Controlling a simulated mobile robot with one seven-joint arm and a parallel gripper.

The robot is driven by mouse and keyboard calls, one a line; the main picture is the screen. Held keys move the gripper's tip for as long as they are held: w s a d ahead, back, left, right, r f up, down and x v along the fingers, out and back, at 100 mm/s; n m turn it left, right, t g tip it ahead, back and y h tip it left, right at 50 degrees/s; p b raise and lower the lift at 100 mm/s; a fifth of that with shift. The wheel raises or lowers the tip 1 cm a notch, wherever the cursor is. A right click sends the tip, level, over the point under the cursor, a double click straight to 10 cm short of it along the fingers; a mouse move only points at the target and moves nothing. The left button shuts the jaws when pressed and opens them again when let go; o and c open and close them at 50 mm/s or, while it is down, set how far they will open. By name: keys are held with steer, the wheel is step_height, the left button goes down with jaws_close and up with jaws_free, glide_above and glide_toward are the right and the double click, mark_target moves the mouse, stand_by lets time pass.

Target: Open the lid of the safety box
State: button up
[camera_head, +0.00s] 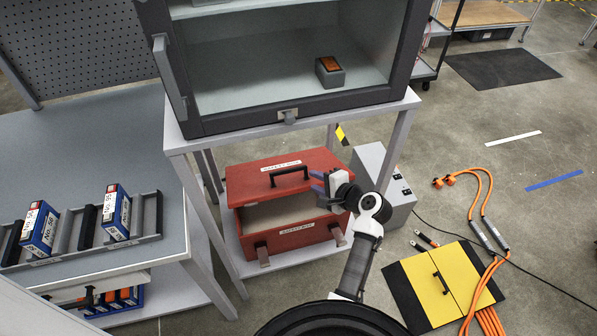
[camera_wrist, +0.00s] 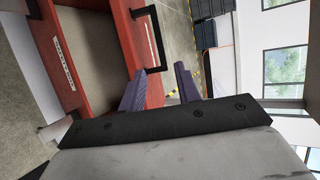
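The red safety box (camera_head: 298,237) sits on the low shelf under the chamber. Its lid (camera_head: 255,180) stands partly raised, with a beige interior showing between lid and front wall. A black handle (camera_head: 289,174) is on the lid, and two latches hang at the front. My gripper (camera_head: 322,188) is at the lid's right end, beside the handle. In the wrist view my gripper (camera_wrist: 160,85) has its purple fingers apart, with red lid (camera_wrist: 155,92) visible between them near the handle (camera_wrist: 154,38). I cannot tell whether either finger touches the lid.
The chamber (camera_head: 290,70) stands on a grey table directly above the box. A grey unit (camera_head: 376,175) stands right of the box. A yellow-black panel (camera_head: 433,283) and orange cables (camera_head: 487,275) lie on the floor at right. A workbench (camera_head: 75,140) is at left.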

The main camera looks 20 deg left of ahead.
mark_target(293, 171)
steer(key=p+x, duration=0.1)
steer(key=x, duration=0.8)
steer(key=shift+w+a, duration=0.1)
steer(key=shift+w, duration=0.05)
jaws_close()
